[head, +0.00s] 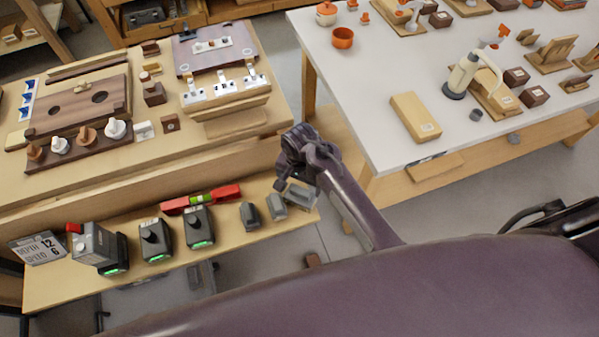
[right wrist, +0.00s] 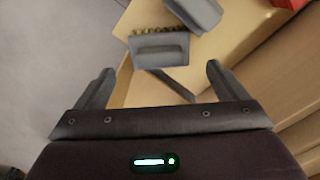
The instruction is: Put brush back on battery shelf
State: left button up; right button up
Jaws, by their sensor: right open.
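The brush, a grey block with a row of brownish bristles, lies near the end of the wooden battery shelf (head: 50,288). In the right wrist view the brush (right wrist: 160,53) is ahead of and between the fingers, untouched. In the head view a grey piece at the shelf's right end (head: 301,196), partly behind my gripper, appears to be this brush. My right gripper (head: 286,181) is above that end, open and empty. It also shows in the right wrist view (right wrist: 156,80), fingers wide apart. My left gripper is not in view.
Grey blocks (head: 250,215) stand left of the brush; one (right wrist: 192,12) is close beyond it. Several batteries (head: 155,240) with green lights, a red level (head: 200,199) and a sign (head: 38,248) share the shelf. The workbench (head: 205,150) rises behind; a white table (head: 365,110) is right.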

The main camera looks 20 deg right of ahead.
aim_at(299, 192)
jog(key=shift+r, duration=2.35)
jog(key=s+d+r+n+t, duration=0.2)
jog(key=s+d+r+n, duration=0.1)
jog(key=s+r+n, duration=0.3)
jog(key=s+d+r+n+t, duration=0.2)
jog(key=s+d+r+n, duration=0.15)
jog(key=s+r, duration=0.35)
jog(key=s+f+n+g, duration=0.1)
jog(key=s+f+g, duration=0.15)
jog(key=f, duration=2.95)
jog(key=s+d+f, duration=0.3)
jog(key=s+f, duration=1.4)
jog(key=s, duration=0.3)
jog(key=shift+s+d, duration=0.15)
